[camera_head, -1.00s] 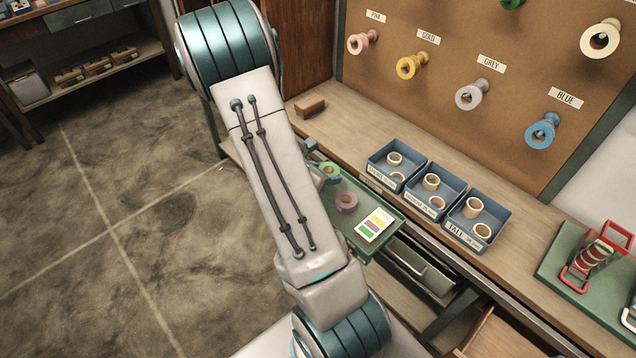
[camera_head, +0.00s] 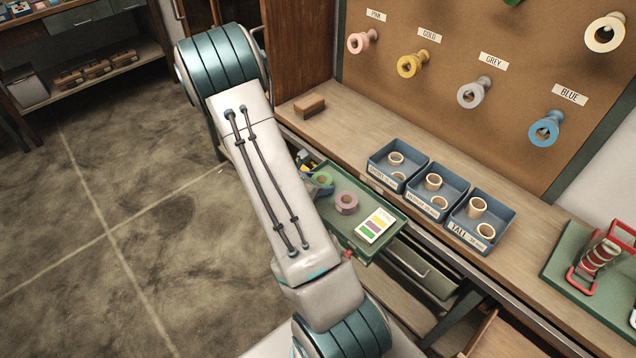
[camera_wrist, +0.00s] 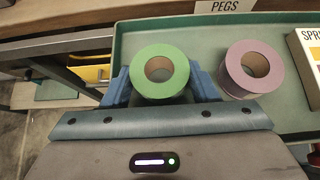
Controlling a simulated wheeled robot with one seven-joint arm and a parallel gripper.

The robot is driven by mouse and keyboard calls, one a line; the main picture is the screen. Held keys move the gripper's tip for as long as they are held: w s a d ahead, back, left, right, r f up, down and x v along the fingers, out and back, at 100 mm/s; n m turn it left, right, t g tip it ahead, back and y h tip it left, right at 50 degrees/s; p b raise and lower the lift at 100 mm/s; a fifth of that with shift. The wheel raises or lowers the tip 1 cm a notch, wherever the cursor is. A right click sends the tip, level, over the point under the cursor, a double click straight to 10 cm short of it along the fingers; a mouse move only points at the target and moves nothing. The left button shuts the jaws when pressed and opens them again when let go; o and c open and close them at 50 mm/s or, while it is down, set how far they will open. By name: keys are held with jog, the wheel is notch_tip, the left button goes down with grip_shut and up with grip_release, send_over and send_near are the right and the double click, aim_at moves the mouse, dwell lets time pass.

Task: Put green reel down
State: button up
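The green reel (camera_wrist: 140,72) is between the two blue fingers of my gripper (camera_wrist: 161,88) in the wrist view, one finger against each side. The head view shows the green reel (camera_head: 328,184) at the left end of the green tray (camera_head: 393,222), partly hidden by my arm. I cannot tell whether it touches the tray floor. A mauve reel (camera_wrist: 231,78) stands just right of it in the tray, a small gap apart; it also shows in the head view (camera_head: 346,209).
A colour card (camera_head: 374,225) lies at the tray's right end. Several blue bins (camera_head: 438,207) with tan rings stand on the bench behind. Coloured pegs line the board above. Tray floor is bare behind the reels. A red-handled device (camera_head: 602,255) stands far right.

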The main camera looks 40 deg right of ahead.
jog(key=shift+o, duration=0.3)
jog(key=shift+r, duration=0.2)
jog(key=s+a+r+m+t+y, duration=0.1)
jog(key=s+a+r+m+y, duration=0.4)
jog(key=a+r+m, duration=0.4)
jog(key=s+a+r+m+t+y, duration=0.1)
jog(key=s+a+r+m+y, duration=0.5)
jog(key=a+r, duration=0.8)
jog(key=s+a+m, duration=0.2)
jog(key=m, duration=0.2)
jog(key=shift+s+a+r, duration=0.2)
